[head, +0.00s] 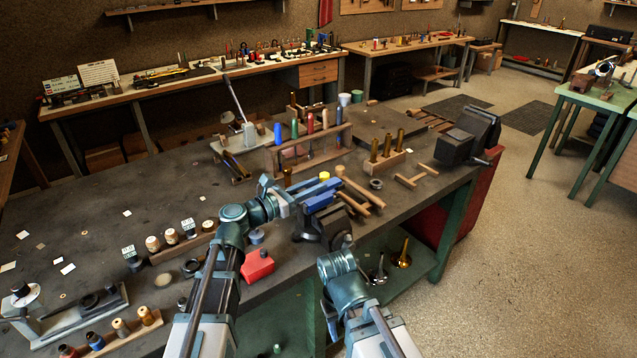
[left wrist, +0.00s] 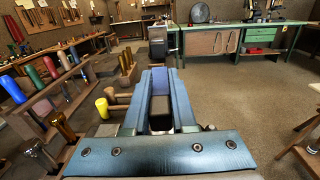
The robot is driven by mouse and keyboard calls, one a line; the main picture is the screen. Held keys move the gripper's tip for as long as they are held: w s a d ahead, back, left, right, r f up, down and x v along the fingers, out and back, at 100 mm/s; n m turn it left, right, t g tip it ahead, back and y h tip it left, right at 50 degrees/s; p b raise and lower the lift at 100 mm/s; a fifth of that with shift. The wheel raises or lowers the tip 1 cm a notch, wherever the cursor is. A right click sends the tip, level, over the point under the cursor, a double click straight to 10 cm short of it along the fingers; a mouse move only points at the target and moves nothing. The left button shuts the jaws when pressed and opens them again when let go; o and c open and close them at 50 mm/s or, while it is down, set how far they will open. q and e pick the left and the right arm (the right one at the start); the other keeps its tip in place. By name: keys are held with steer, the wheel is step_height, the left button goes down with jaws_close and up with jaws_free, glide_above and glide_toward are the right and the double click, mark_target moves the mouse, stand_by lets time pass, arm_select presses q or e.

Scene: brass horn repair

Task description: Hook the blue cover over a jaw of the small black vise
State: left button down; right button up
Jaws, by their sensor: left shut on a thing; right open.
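My left gripper (head: 322,190) is shut on the blue cover (head: 321,201) and holds it over the small black vise (head: 322,232). In the left wrist view the cover (left wrist: 160,83) shows between the two fingers. From these views I cannot tell whether the cover touches a vise jaw. The vise stands at the front edge of the dark workbench, partly hidden under the gripper and cover. My right gripper (head: 338,262) is lower, just in front of the bench edge below the vise; its fingers are hard to make out and hold nothing visible.
Wooden-handled mallets (head: 357,192) lie close right of the small vise. A wooden rack (head: 312,145) with colored handles stands behind. A yellow-topped piece (left wrist: 102,107) is nearby. A red block (head: 257,265) sits left, and a large black vise (head: 470,135) stands at the right end.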

arm_select(q)
steer(key=shift+s+d+r, duration=0.1)
steer(key=shift+d, duration=0.6)
steer(key=shift+s+a, duration=0.1)
steer(key=shift+a, duration=0.1)
steer(key=b, duration=0.5)
glide_above(317, 216)
step_height(317, 216, down, 5)
steer(key=shift+r, duration=0.1)
stand_by(0.9)
steer(key=shift+f+b, duration=1.6)
steer(key=shift+f, duration=0.1)
steer(key=shift+d, duration=0.1)
steer(key=c, duration=0.7)
jaws_free()
